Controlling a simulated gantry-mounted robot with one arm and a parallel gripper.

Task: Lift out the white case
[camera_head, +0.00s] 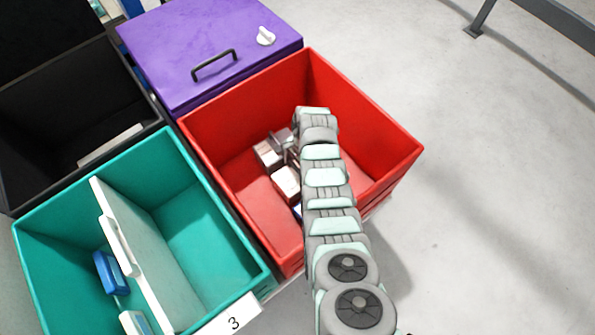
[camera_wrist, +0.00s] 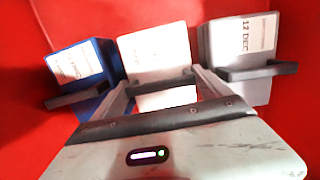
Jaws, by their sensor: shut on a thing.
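The white case (camera_wrist: 155,52) stands in the middle of the wrist view, inside the red bin (camera_head: 362,99). My gripper (camera_wrist: 162,82) has one finger on each side of it and is shut on it. In the head view the white case (camera_head: 286,184) shows beside my arm, partly hidden by it. I cannot tell whether it is clear of the bin floor.
A blue case (camera_wrist: 88,66) is close on the left and a grey case (camera_wrist: 240,42) marked "12 DEC" is close on the right. The red walls surround them. A purple lidded box (camera_head: 165,50), a teal bin (camera_head: 235,250) and a black bin (camera_head: 60,150) adjoin.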

